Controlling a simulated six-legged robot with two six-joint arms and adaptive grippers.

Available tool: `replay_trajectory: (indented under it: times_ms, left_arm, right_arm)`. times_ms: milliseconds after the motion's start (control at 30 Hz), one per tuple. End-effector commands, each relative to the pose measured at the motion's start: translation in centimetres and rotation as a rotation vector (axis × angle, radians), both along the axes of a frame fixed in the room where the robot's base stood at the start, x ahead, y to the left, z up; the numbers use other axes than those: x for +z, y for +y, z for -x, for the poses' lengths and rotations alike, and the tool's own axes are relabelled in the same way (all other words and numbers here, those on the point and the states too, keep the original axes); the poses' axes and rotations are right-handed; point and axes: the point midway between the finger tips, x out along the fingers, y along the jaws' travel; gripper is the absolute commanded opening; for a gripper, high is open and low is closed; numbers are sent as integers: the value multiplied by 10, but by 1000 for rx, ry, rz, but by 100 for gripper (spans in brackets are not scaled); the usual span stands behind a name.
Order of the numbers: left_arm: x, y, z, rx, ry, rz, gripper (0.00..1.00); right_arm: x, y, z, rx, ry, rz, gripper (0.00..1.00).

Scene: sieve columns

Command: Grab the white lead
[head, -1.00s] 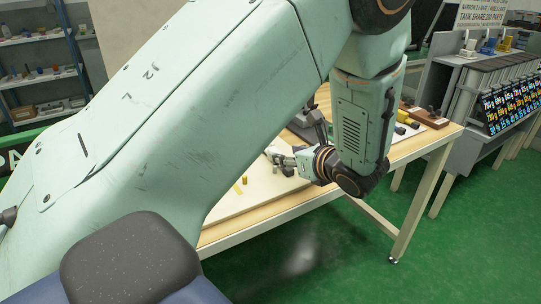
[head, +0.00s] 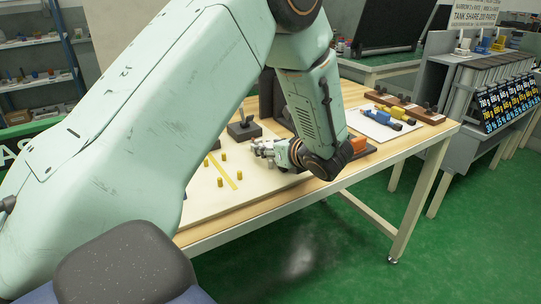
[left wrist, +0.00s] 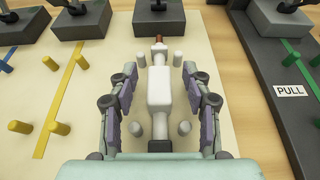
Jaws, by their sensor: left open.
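The white lead (left wrist: 159,88) shows in the left wrist view as a white body with a narrower neck and a brown tip, lying lengthwise on the cream board (left wrist: 215,45). Several white pegs (left wrist: 184,128) stand on both sides of it. My left gripper (left wrist: 160,85) is open, with one finger on each side of the lead; I cannot tell its height above it. In the head view my left gripper (head: 262,148) is over the board on the table, and the lead is not clearly made out there. My right gripper is not in view.
Yellow pegs (left wrist: 52,62) and a yellow strip lie left of the lead. Dark blocks (left wrist: 157,20) line the board's far side. A dark fixture with a PULL label (left wrist: 291,90) stands at right. Blue and yellow parts (head: 385,112) lie on a white sheet farther right.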

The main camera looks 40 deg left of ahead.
Motion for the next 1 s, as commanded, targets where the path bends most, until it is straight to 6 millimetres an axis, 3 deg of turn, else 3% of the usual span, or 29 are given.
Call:
replay_trajectory:
  times_ms: [67,633,1000]
  left_arm:
    - [0,0,0,0,0,0,48]
    - [0,0,0,0,-1,1,0]
    - [4,0,0,1,-2,1,0]
  right_arm:
    - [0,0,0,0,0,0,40]
    - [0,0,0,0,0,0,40]
    - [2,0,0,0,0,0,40]
